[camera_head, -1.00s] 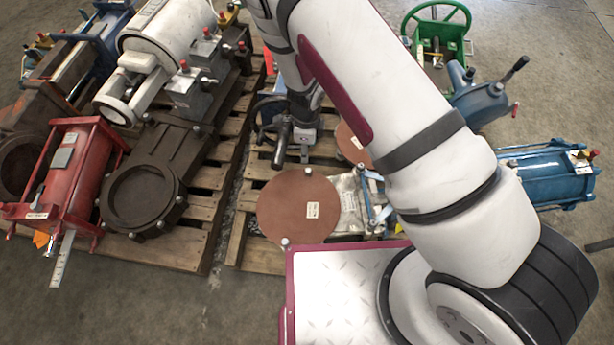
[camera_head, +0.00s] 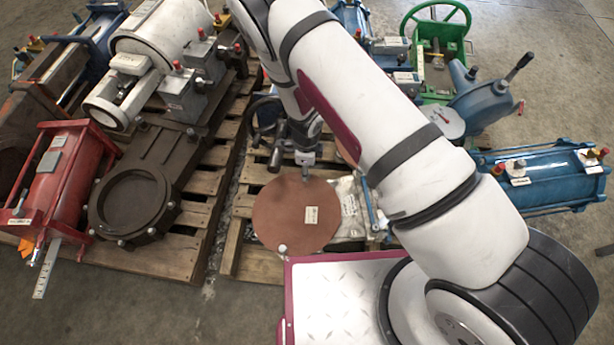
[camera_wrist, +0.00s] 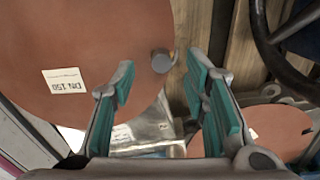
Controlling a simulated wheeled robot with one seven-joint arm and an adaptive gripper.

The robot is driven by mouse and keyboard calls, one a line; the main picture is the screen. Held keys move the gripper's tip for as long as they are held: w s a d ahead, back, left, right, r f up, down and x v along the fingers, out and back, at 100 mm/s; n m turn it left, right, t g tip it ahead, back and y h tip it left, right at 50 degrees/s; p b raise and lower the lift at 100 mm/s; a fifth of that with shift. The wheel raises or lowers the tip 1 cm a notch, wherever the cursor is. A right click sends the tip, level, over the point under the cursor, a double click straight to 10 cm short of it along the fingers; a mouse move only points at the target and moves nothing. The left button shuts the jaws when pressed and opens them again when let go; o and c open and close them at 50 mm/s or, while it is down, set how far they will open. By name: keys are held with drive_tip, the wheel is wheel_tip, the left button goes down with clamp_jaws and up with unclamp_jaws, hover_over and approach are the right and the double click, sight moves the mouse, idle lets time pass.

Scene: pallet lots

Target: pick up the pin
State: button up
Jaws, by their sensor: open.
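The pin (camera_wrist: 161,62) is a small grey cylinder with a round end facing the wrist camera. In the wrist view it shows at the edge of the large reddish-brown disc (camera_wrist: 80,40), in line with the gap between my fingertips. My gripper (camera_wrist: 158,78) is open with teal pads, one on each side of that line. I cannot tell whether the pin is between the pads or just beyond them. In the head view my gripper (camera_head: 305,160) is over the far edge of the disc (camera_head: 290,222), largely hiding the pin.
The disc lies on a wooden pallet (camera_head: 232,240). A second small grey peg (camera_head: 283,249) shows at its near edge. A black handwheel (camera_wrist: 285,40) is close on the right in the wrist view. A dark valve body (camera_head: 132,205) and red actuator (camera_head: 65,180) are left.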

wheel_tip(320, 180, down, 3)
drive_tip(key=shift+w+d+f+b, duration=0.1)
drive_tip(key=shift+b, duration=0.55)
clamp_jaws()
